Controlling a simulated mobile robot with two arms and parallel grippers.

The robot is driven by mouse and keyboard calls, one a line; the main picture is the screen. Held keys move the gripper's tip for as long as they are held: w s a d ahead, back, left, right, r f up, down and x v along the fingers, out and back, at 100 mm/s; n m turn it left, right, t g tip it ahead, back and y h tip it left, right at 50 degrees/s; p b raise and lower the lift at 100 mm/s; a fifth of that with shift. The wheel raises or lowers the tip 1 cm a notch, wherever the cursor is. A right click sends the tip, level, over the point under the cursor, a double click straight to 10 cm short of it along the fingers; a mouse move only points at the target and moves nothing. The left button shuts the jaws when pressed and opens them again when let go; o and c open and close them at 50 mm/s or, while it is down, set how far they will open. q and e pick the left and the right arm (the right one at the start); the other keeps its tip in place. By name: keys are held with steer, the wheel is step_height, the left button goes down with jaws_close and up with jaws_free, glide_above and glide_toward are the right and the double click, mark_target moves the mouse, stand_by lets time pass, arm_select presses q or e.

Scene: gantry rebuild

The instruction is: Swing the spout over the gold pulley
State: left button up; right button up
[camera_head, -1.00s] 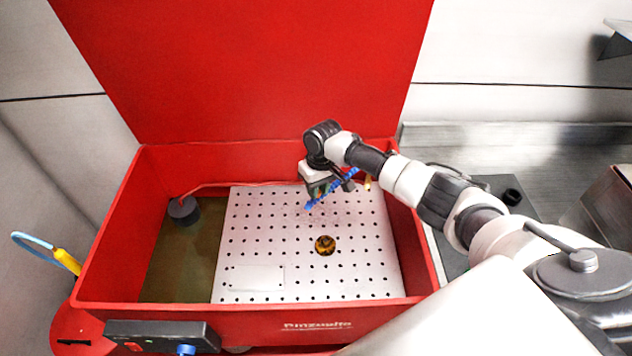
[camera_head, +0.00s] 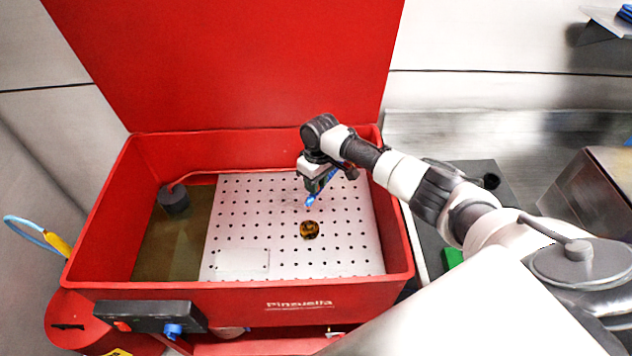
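The gold pulley (camera_head: 309,230) lies on the white perforated shelf (camera_head: 240,215) inside the red parts washer. The spout is a blue flexible hose with a blue tip (camera_head: 310,200), which points down just behind the pulley. My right gripper (camera_head: 318,186) is at the hose, above the shelf and a little behind the pulley. Its fingers overlap the blue segments, and I cannot tell whether they are closed on them. My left gripper is not in the picture.
The red tub's front wall (camera_head: 235,303) and raised red lid (camera_head: 230,65) bound the space. A dark pump (camera_head: 173,198) sits in murky liquid at the left. A control box (camera_head: 150,316) with a red switch and blue knob is on the front. A steel counter (camera_head: 430,128) lies to the right.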

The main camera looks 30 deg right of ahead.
steer(key=o, duration=0.4)
step_height(320, 180, up, 11)
steer(key=b, duration=0.2)
steer(key=shift+w+d, duration=0.15)
steer(key=shift+d, duration=0.3)
steer(key=shift+f, duration=0.1)
